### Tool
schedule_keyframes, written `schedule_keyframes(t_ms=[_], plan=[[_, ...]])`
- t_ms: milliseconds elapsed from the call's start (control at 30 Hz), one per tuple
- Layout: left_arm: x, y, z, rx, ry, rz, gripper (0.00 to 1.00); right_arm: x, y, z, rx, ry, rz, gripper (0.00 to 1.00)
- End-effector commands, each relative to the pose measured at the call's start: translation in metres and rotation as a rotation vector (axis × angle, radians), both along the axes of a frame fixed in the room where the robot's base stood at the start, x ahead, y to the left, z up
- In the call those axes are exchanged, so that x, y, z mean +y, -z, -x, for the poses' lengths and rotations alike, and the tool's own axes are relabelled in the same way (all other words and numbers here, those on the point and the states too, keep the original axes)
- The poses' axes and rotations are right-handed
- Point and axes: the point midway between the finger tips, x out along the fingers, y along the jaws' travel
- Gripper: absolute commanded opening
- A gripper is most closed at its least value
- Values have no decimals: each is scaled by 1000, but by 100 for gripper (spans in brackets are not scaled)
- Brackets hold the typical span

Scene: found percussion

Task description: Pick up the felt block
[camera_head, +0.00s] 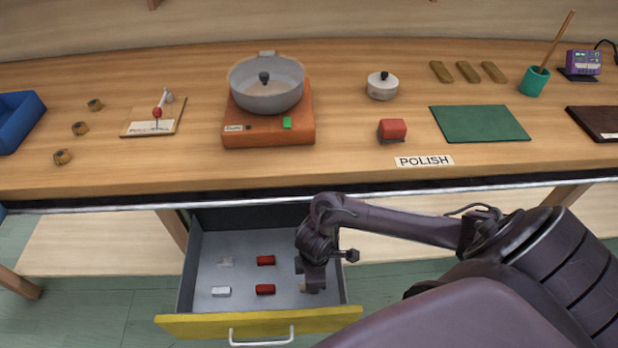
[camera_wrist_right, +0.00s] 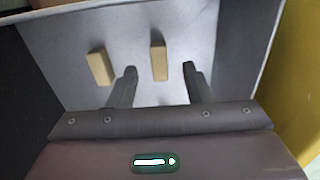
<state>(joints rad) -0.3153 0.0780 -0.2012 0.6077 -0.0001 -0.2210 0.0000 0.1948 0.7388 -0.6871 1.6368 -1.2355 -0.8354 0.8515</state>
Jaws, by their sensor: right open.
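In the open drawer (camera_head: 190,325), two white blocks (camera_head: 221,292), two red blocks (camera_head: 265,290) and tan blocks lie on the grey floor. No label shows which is felt. The wrist view shows two tan blocks, one to the left (camera_wrist_right: 99,68) and one in the middle (camera_wrist_right: 158,60). My right gripper (camera_wrist_right: 158,72) is open and empty, pointing down into the drawer's right side. The middle tan block lies between its fingertips in the picture, seemingly below them. In the head view my right gripper (camera_head: 309,285) mostly hides the tan blocks. My left gripper is out of view.
The table's front edge (camera_head: 400,187) overhangs the drawer's back. On the table are a pot (camera_head: 268,90) on an orange burner (camera_head: 240,131), a red-topped block (camera_head: 392,130) by a POLISH label (camera_head: 424,161), and a green mat (camera_head: 480,123). Drawer walls stand close around my right gripper.

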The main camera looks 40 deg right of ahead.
Motion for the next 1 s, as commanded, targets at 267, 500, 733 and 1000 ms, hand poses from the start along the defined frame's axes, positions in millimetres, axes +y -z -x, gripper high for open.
schedule_keyframes(t_ms=[267,500,733,1000], plan=[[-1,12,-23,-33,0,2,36,-3,42,0,1,-1,1,45],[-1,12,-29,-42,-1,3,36,-3,46,0,-2,-2,1,45],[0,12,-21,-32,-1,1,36,-3,46,0,-1,-2,1,24],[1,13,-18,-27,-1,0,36,-3,46,0,-2,-2,1,0]])
